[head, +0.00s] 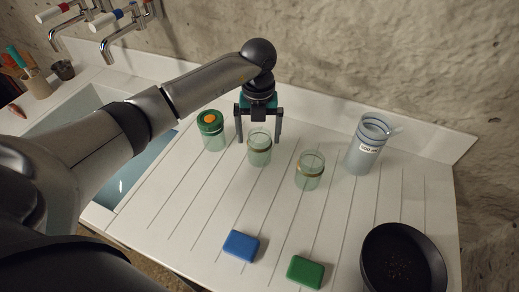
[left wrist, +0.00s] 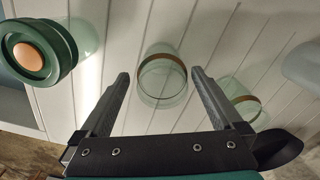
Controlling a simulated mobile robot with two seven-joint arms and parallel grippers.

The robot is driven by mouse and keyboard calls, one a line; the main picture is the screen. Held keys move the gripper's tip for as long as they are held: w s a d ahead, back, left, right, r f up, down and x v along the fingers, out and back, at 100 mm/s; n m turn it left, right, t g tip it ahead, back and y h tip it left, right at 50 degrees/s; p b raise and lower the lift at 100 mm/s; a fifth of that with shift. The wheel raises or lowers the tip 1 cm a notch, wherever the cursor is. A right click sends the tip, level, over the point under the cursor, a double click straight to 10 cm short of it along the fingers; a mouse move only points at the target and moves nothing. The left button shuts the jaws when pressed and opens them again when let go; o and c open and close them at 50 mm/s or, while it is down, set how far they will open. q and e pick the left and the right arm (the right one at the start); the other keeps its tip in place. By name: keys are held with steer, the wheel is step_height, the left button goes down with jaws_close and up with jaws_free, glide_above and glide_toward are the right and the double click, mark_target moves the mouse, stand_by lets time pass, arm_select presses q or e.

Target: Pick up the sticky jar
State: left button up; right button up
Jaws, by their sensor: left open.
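Three clear greenish glass jars stand on the white drainboard. One jar (head: 214,140) has a green lid with an orange disc; its lid (left wrist: 38,50) shows at the left of the left wrist view. The middle jar (head: 259,151) is open, with a brownish band at its rim, and also shows in the left wrist view (left wrist: 162,82). The right jar (head: 309,173) is open with a stronger amber-brown band (left wrist: 243,98). I cannot tell for certain which is the sticky one. My left gripper (head: 259,138) points down, open and empty, its fingers over and either side of the middle jar.
A grey labelled pitcher (head: 363,150) stands right of the jars. A blue block (head: 241,246), a green block (head: 305,272) and a black bowl (head: 402,264) are nearer the front. A sink (head: 118,180) with taps lies left; a wall runs behind.

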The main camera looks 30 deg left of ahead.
arm_select(q)
steer(key=f, duration=0.5)
steer(key=shift+s+d+f, duration=0.15)
steer(key=shift+d, duration=0.1)
steer(key=c, duration=1.3)
steer(key=shift+c, duration=0.6)
steer(key=shift+r, duration=0.25)
